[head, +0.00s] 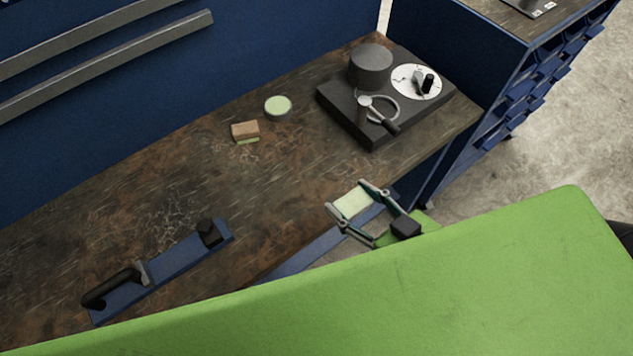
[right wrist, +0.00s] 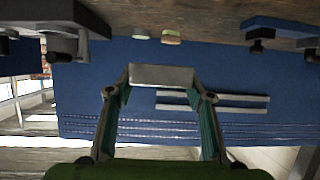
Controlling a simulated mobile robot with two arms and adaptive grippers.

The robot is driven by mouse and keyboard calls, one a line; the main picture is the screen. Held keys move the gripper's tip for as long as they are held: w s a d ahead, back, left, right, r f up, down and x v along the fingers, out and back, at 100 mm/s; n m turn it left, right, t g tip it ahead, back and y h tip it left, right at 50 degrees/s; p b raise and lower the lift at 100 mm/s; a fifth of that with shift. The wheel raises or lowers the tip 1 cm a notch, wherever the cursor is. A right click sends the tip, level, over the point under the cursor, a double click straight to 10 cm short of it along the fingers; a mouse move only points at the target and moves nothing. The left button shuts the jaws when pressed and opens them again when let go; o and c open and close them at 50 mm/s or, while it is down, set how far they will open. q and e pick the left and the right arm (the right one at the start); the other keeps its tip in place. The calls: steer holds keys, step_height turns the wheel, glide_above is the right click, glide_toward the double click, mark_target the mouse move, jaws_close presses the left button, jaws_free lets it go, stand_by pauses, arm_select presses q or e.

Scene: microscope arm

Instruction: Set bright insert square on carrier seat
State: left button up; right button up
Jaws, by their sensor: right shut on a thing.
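My right gripper (head: 349,198) is shut on a pale, flat square insert (head: 354,205) in the head view. It holds the insert at the front edge of the bench, apart from everything on it. The insert also shows between both fingertips in the right wrist view (right wrist: 160,76), as a light grey plate. A dark square base (head: 350,119) stands at the bench's back right, with a black cylinder (head: 370,68), a white disc (head: 405,78) and a ring with a handle (head: 383,108). I cannot tell which part is the carrier seat. My left gripper is not in view.
A round pale-green-topped dish (head: 278,106) and a small brown and green block (head: 245,131) lie mid-bench. A blue bar (head: 170,273) with black fittings lies at the left. A blue drawer cabinet (head: 470,90) stands at the right. The bench's middle (head: 240,190) is clear.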

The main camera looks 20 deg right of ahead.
steer(key=shift+r, duration=0.1)
steer(key=shift+w+a, duration=0.1)
steer(key=b+x, duration=0.2)
steer(key=x, duration=0.1)
steer(key=b+x, duration=0.1)
steer(key=shift+w+f+b, duration=0.3)
steer(key=shift+f+b, duration=0.05)
steer(key=shift+f, duration=0.05)
steer(key=p, duration=0.1)
glide_above(316, 185)
steer(key=s, duration=0.2)
steer(key=f, duration=0.5)
steer(key=shift+w+f, duration=0.2)
steer(key=shift+f, duration=0.05)
steer(key=shift+w+f, duration=0.45)
steer(key=shift+f, duration=0.25)
steer(key=shift+w+f+p, duration=0.15)
steer(key=shift+f+p, duration=0.35)
steer(key=shift+f, duration=0.35)
steer(key=shift+w+f+p, duration=0.15)
steer(key=shift+f+p, duration=0.35)
steer(key=shift+f, duration=0.3)
